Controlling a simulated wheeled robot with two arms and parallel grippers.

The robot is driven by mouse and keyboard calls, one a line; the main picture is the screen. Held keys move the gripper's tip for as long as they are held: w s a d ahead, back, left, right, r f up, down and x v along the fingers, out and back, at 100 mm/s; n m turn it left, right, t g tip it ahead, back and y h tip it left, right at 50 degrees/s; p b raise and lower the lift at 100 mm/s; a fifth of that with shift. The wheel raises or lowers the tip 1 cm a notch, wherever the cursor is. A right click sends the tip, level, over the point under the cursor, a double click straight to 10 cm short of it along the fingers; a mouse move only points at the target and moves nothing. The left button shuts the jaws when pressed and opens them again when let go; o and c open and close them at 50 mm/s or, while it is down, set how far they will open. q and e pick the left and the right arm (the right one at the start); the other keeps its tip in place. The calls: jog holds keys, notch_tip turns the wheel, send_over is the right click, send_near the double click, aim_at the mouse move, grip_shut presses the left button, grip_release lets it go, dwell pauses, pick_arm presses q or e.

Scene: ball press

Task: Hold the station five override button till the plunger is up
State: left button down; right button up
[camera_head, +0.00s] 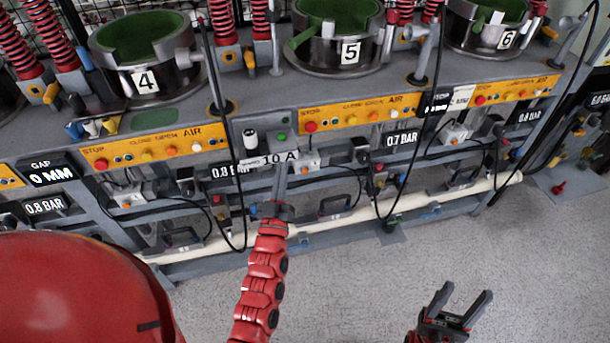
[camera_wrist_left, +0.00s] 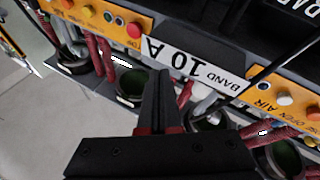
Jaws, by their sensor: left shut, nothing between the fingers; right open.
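Station five is a dark metal ring (camera_head: 335,58) with a green inside, marked by a "5" plate (camera_head: 350,53). Below it is an orange panel (camera_head: 345,117) with a red stop button and several small buttons. A small white box (camera_head: 305,162) sits under the panel's left end; I cannot tell which control is the override button. My left gripper (camera_head: 281,170) is shut and empty, its tips at the "10 A" label (camera_head: 268,158). Its fingers also show in the left wrist view (camera_wrist_left: 163,75), over the label's edge. Contact is unclear. My right gripper (camera_head: 468,291) is open and empty above the floor. I cannot make out the plunger.
Station four (camera_head: 145,82) is to the left and station six (camera_head: 507,40) to the right. Black cables hang in front.

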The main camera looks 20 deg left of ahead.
aim_at(305, 171)
pick_arm(q)
jog(key=w+d+f+m+g+h+b, duration=0.1)
jog(key=d+f+g+h, duration=0.2)
jog(key=f, duration=0.4)
jog(key=w+d+f+m+g+h+b, duration=0.1)
jog(key=w+d+f+g+h, duration=0.1)
jog(key=d+f+g+h, duration=0.2)
notch_tip(305, 171, down, 3)
jog(key=shift+d+f+g, duration=0.2)
jog(key=shift+d+g, duration=0.05)
jog(key=shift+g, duration=0.05)
jog(key=shift+w, duration=0.2)
jog(key=w+a+b, duration=0.4)
jog(key=w+a, duration=0.1)
jog(key=w, duration=0.2)
jog(key=shift+w, duration=0.1)
dwell(1.4)
jog(key=shift+w+a+b, duration=0.2)
jog(key=shift+w+b, duration=0.1)
jog(key=shift+b, duration=0.05)
